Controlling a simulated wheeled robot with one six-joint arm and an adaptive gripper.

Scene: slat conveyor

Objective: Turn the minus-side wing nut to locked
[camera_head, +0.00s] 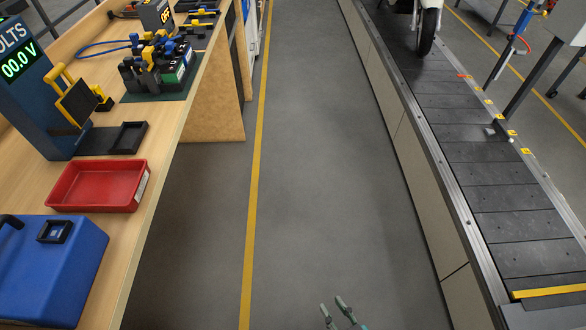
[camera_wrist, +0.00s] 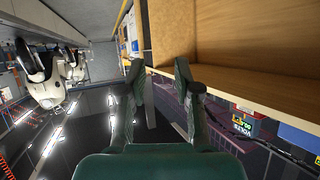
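I cannot make out a wing nut in either view. My gripper (camera_head: 337,311) shows at the bottom edge of the head view, above the bare floor between bench and conveyor. In the wrist view its two green fingers (camera_wrist: 160,72) stand apart with nothing between them. A white scooter (camera_wrist: 48,88) shows at the left of the wrist view. In the head view only its front wheel (camera_head: 427,31) and a bit of its body show, on the slat conveyor (camera_head: 470,157) at the top right. The gripper is well apart from it.
The wooden bench (camera_head: 165,150) at left holds a meter reading 00.0 V (camera_head: 40,90), a red tray (camera_head: 98,186), a blue box (camera_head: 50,265) and several small battery-like items (camera_head: 160,66) on a green mat. The grey floor (camera_head: 330,150) between bench and conveyor is clear.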

